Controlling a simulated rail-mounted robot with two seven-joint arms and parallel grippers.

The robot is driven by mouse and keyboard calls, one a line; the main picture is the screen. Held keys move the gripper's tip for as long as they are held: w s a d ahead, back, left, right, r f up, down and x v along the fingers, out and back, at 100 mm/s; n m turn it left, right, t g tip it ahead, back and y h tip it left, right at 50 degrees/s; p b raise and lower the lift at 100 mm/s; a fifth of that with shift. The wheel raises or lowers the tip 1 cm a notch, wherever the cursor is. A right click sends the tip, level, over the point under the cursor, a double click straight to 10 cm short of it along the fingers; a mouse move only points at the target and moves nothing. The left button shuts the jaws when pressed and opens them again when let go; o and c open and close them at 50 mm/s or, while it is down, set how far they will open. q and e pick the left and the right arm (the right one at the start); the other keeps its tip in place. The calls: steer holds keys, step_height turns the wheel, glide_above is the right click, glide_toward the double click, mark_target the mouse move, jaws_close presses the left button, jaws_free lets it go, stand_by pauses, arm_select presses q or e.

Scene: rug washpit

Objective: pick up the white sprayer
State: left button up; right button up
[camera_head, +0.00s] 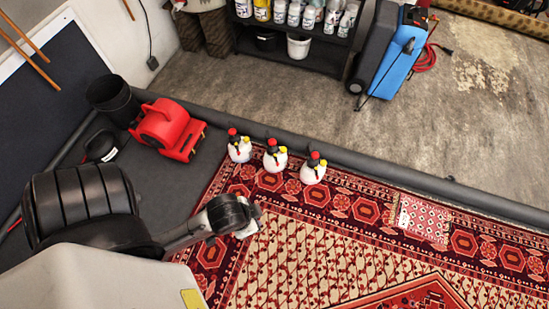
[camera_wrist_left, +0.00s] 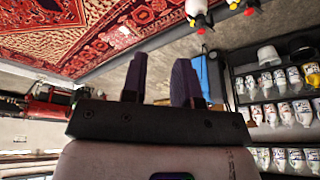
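Three white sprayers with black and red tops and yellow nozzles stand in a row near the rug's upper edge in the head view: a left one (camera_head: 239,150), a middle one (camera_head: 274,160) and a right one (camera_head: 312,173). Two sprayers also show, cut off, at the top of the left wrist view, one at the middle right (camera_wrist_left: 196,8). My left gripper (camera_head: 249,224) is over the patterned rug, below the sprayers in the head view and apart from them; its fingers are hard to see there. In the left wrist view its two fingers (camera_wrist_left: 160,75) are spread with nothing between them. My right gripper is out of view.
A patterned red rug (camera_head: 300,235) covers the floor, bordered by a grey curb (camera_head: 390,178). A red blower (camera_head: 168,128) and black bucket (camera_head: 112,98) stand at left. Beyond are a bottle shelf (camera_head: 290,60) and a blue machine (camera_head: 397,62).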

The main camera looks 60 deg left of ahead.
arm_select(q)
steer(key=o, duration=1)
steer(key=shift+d, duration=0.1)
